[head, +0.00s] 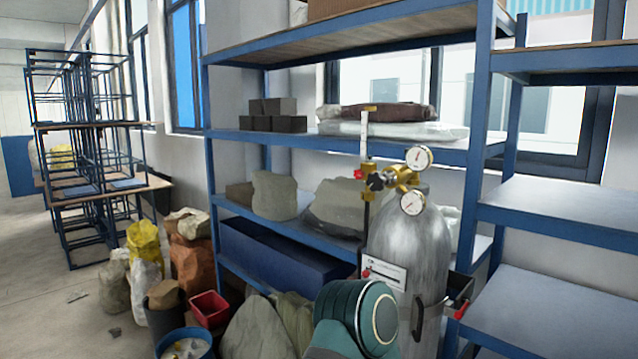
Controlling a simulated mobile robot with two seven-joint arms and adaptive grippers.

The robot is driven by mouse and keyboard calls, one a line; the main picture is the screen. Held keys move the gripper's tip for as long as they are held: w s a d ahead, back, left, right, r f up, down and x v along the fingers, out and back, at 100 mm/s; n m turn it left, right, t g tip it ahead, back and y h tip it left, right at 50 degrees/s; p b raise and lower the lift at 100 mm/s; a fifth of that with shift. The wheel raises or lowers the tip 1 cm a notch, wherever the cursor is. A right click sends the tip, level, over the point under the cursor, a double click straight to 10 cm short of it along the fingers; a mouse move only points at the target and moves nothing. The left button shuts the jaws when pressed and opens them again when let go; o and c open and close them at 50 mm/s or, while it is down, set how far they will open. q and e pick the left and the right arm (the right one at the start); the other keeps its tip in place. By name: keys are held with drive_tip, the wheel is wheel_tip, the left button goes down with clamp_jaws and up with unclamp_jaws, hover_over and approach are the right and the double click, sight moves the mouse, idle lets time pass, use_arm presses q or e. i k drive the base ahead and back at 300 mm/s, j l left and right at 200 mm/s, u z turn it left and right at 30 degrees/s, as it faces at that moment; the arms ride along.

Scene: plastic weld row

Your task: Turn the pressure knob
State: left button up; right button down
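A grey metal gas cylinder (408,245) stands upright in front of the blue shelving. A brass regulator (400,178) sits at its top with two round white gauges, an upper one (418,157) and a lower one (412,201). A black knob (376,182) is on the regulator's left side, facing me. It looks like the pressure knob, and any markings on it are too small to read. A small red part (359,174) is just left of it. Neither gripper is visible. A teal rounded link of mine covers part of the cylinder's lower left.
Blue shelving (343,137) with stones, dark blocks (274,122) and bags stands behind the cylinder. A black tray with red-handled items (458,297) is at its right. Sacks (193,255), a red bin (210,309) and a blue bucket (186,346) crowd the floor at left.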

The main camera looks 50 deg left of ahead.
sight(376, 181)
drive_tip(key=u, duration=1.2)
